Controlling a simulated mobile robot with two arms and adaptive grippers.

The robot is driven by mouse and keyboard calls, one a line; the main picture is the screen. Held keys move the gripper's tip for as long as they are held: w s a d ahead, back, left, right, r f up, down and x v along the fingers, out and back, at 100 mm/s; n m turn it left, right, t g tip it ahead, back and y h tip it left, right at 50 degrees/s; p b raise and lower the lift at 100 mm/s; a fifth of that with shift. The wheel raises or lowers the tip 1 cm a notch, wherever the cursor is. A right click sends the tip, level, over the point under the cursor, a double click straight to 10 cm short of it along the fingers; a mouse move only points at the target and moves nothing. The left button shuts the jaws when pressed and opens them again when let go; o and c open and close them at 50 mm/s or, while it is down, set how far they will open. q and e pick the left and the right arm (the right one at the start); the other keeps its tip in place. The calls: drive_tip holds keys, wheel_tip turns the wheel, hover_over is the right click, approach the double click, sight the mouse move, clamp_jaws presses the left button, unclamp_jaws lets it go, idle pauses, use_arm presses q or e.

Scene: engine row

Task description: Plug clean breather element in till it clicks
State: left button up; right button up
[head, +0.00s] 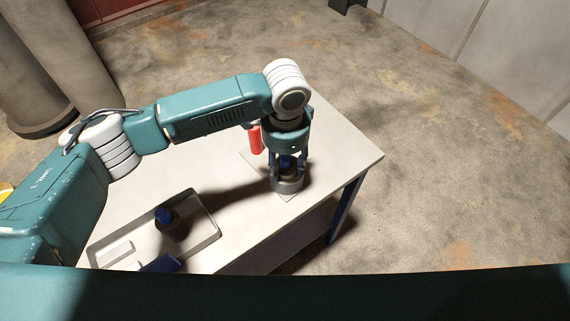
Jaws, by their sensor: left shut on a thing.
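My left gripper (287,168) points down near the table's right end, its fingers shut on a blue-topped breather element (287,162). The fingers cover much of the element. Directly beneath is a round grey socket (287,187) on a thin pale plate. The element's lower end is at the socket's mouth, but I cannot tell how deep it sits or whether it has clicked. My right gripper is not in view.
The pale table (340,150) has clear room right of the socket, up to its edge. A red cylinder (255,140) stands close behind and left of the gripper. The tray, at the front left, also holds a white block (115,254) and a blue item (160,263).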

use_arm(q)
drive_tip(key=shift+s+a+f, duration=0.1)
drive_tip(key=shift+s+f, duration=0.15)
drive_tip(key=shift+f, duration=0.4)
drive_tip(key=shift+s+a+f, duration=0.1)
drive_tip(key=shift+s+f, duration=0.15)
drive_tip(key=shift+f, duration=0.35)
drive_tip(key=o, duration=1.3)
drive_tip(key=shift+o, duration=0.7)
drive_tip(key=shift+w+d+f, duration=0.1)
drive_tip(key=shift+w+f, duration=0.15)
drive_tip(key=shift+w, duration=0.2)
drive_tip(key=shift+c, duration=0.3)
drive_tip(key=shift+s+r+g, duration=0.15)
drive_tip(key=shift+g, duration=0.15)
drive_tip(key=shift+c, duration=0.4)
drive_tip(key=shift+r, duration=0.25)
drive_tip(key=r, duration=1.2)
drive_tip(key=shift+w+d+r, duration=0.1)
drive_tip(key=shift+w+d, duration=0.05)
drive_tip(key=shift+w, duration=0.1)
